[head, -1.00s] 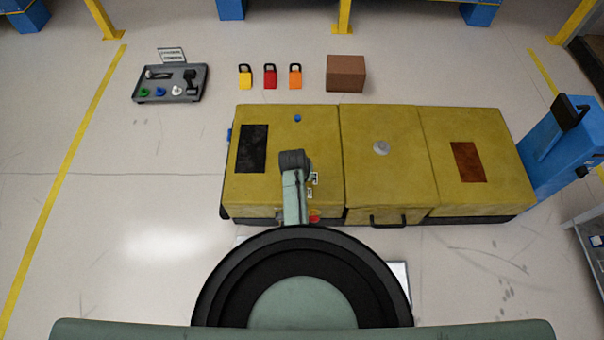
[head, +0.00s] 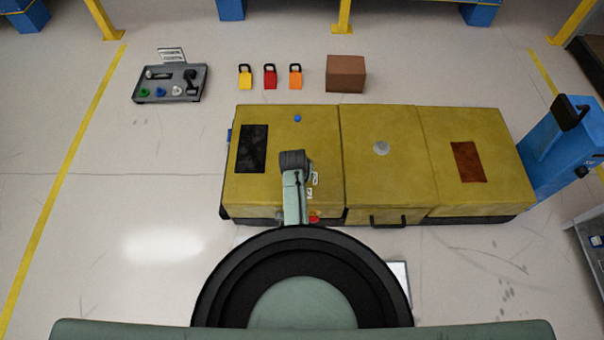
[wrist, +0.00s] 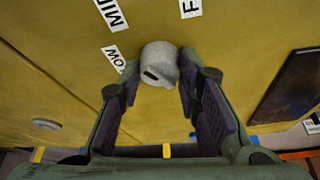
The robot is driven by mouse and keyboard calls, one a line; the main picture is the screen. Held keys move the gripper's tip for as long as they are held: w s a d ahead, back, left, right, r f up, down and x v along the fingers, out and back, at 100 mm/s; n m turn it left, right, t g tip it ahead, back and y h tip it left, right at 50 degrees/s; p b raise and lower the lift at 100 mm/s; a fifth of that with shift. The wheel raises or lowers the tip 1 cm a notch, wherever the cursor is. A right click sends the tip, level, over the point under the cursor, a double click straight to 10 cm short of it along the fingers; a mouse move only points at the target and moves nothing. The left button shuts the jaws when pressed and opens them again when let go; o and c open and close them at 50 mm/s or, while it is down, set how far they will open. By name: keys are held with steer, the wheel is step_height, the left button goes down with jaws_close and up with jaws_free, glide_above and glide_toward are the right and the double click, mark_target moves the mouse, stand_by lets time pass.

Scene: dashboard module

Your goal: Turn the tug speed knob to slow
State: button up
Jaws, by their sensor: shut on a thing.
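The tug speed knob (wrist: 161,62) is a grey, rounded knob with a short dark mark on its lower left side in the wrist view. It stands on the yellow panel, between the fingers of my gripper (wrist: 154,84), which is shut on it. A white label ending in "OW" (wrist: 114,60) lies just left of the knob. In the head view my arm covers the knob and the gripper.
The yellow module (head: 385,190) has a dark panel (head: 252,150), a grey round cap (head: 381,148) and a brown panel (head: 466,162) on top. Behind it are a tray of parts (head: 139,97), padlock-like tags and a brown box (head: 346,73). A blue unit (head: 560,150) stands at the right.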

steer(key=shift+n, duration=0.3)
steer(key=shift+d+r+n+y+p, duration=0.15)
steer(key=shift+n+y+p, duration=0.35)
steer(key=shift+n+p, duration=0.35)
steer(key=shift+n+y+p, duration=0.5)
steer(key=shift+n+p, duration=0.1)
steer(key=shift+n, duration=0.65)
steer(key=n, duration=0.2)
steer(key=n+y, duration=0.1)
steer(key=n, duration=0.1)
steer(key=shift+w+d+y, duration=0.1)
steer(key=shift+d+y, duration=0.05)
steer(key=shift+y, duration=0.15)
steer(key=shift+n+g+y, duration=0.4)
steer(key=shift+n+g, duration=0.1)
steer(key=shift+n, duration=1)
steer(key=o, duration=1.1)
steer(key=shift+o, duration=0.2)
